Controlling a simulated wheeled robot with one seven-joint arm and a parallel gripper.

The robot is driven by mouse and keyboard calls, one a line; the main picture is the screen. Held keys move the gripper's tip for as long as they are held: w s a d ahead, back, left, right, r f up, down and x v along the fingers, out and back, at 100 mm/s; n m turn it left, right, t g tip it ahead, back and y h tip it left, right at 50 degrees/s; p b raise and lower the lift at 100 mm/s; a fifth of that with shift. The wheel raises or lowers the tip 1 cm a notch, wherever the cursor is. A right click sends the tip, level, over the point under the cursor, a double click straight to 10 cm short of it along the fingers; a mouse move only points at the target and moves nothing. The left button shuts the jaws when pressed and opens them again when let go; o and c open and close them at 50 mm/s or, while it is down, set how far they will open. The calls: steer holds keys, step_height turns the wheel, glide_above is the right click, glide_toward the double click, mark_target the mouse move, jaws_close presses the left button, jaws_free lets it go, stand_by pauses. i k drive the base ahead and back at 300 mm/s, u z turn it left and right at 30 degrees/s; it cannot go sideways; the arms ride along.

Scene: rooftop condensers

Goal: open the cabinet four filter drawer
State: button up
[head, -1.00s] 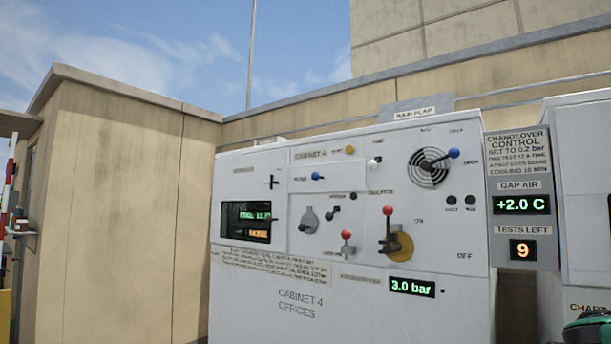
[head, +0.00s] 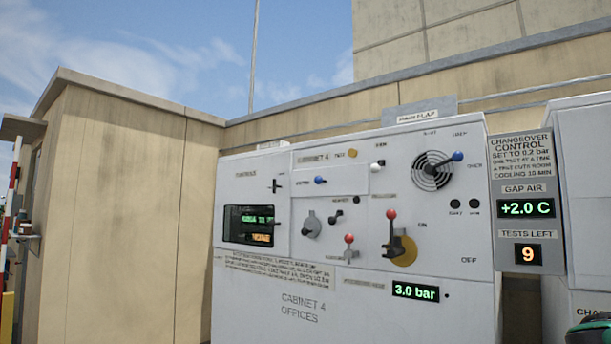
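Cabinet four (head: 270,325) is a pale grey-white cabinet filling the middle of the head view, marked "CABINET 4 OFFICES". Near its top is an outlined rectangular panel (head: 345,180) with a small "4" label, a yellow knob (head: 352,153) and a blue-tipped handle (head: 320,180). The panel looks flush with the front. I cannot read a filter drawer label, so I cannot tell whether this panel is the drawer.
The front also carries a red-knobbed lever (head: 391,235), a smaller red-knobbed lever (head: 348,248), a round vent (head: 432,171) with a blue-tipped handle, and a 3.0 bar display (head: 416,291). A changeover control panel (head: 526,200) stands right, showing +2.0 C and 9 tests left.

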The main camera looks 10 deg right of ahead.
mark_target(353, 178)
steer(key=u, duration=2)
steer(key=k, duration=1.4)
steer(key=z, duration=0.85)
steer(key=i, duration=1.65)
steer(key=u, duration=0.05)
